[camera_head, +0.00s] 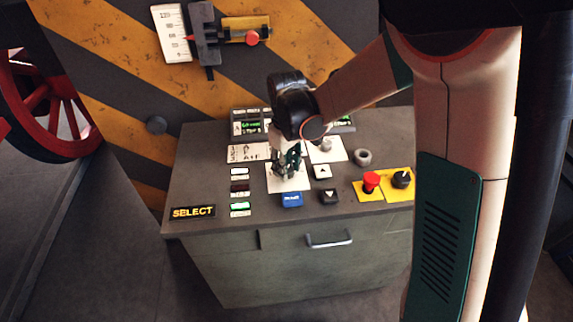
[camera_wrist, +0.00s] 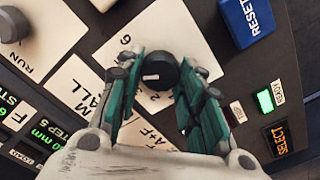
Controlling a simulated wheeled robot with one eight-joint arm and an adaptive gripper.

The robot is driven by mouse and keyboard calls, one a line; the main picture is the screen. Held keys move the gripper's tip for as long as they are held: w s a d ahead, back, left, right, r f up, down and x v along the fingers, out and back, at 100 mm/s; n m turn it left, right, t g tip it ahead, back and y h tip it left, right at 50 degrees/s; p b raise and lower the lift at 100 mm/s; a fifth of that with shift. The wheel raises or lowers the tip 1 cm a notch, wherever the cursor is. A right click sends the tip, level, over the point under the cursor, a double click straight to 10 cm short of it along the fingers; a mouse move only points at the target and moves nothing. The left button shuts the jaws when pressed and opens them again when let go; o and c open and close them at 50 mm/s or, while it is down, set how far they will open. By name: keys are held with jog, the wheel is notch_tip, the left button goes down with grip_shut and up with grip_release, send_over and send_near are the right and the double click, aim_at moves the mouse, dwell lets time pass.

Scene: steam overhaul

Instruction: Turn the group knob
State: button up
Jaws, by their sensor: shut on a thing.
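The group knob (camera_wrist: 158,70) is a round black knob with a short white pointer line, on a white plate (camera_wrist: 110,48) marked with numbers. It sits between the green-padded fingers of my gripper (camera_wrist: 158,78) in the wrist view. The fingers are shut on it from both sides. In the head view my gripper (camera_head: 288,164) reaches down onto the white plate (camera_head: 290,184) in the middle of the grey console and hides the knob.
A blue RESET button (camera_head: 291,199) lies just in front of the plate. A SELECT display (camera_head: 193,212) is at the left on the console (camera_head: 205,150).

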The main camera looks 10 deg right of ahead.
jog(key=m, duration=0.4)
jog(key=shift+m, duration=2.3)
jog(key=o, duration=1.1)
jog(key=shift+c, duration=0.2)
jog(key=shift+r, duration=0.1)
notch_tip(320, 180, up, 12)
